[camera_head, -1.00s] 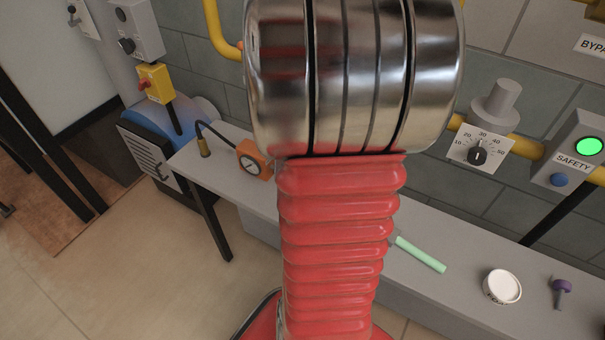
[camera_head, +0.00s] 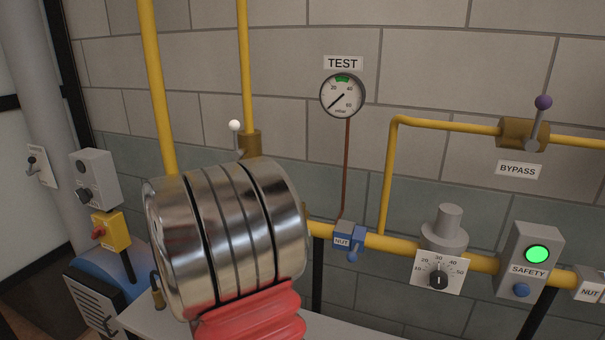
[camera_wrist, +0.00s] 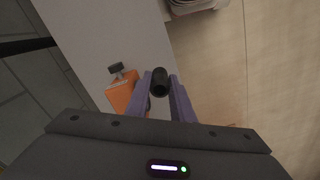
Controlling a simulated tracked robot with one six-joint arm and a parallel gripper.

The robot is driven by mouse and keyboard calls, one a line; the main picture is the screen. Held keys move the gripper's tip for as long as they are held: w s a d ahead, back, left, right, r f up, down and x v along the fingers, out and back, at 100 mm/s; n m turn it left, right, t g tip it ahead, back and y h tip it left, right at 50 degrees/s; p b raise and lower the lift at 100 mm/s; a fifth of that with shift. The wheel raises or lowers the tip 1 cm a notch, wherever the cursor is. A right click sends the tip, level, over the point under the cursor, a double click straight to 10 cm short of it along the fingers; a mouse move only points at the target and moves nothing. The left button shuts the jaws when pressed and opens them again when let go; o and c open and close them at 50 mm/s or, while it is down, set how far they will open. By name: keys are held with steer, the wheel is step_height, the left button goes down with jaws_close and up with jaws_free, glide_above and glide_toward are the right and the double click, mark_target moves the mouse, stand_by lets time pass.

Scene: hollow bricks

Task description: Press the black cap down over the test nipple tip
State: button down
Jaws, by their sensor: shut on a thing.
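In the wrist view, my gripper (camera_wrist: 160,84) has two purple fingers shut on the black cap (camera_wrist: 159,89), a small dark cylinder with a round end showing. The bench surface and floor lie beyond it. In the head view my gripper and the cap are not visible; my arm's steel and red ribbed part fills the lower left. I cannot make out the test nipple tip in either view.
Yellow pipes (camera_head: 390,243) run along the wall, with a dial regulator (camera_head: 438,275), a SAFETY box (camera_head: 531,262) and a BYPASS valve (camera_head: 523,132).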

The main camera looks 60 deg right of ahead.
steer(key=w+a+f+n, duration=0.2)
steer(key=w+a+n, duration=0.2)
steer(key=w+a, duration=1.2)
steer(key=shift+a, duration=1.25)
steer(key=shift+w, duration=0.1)
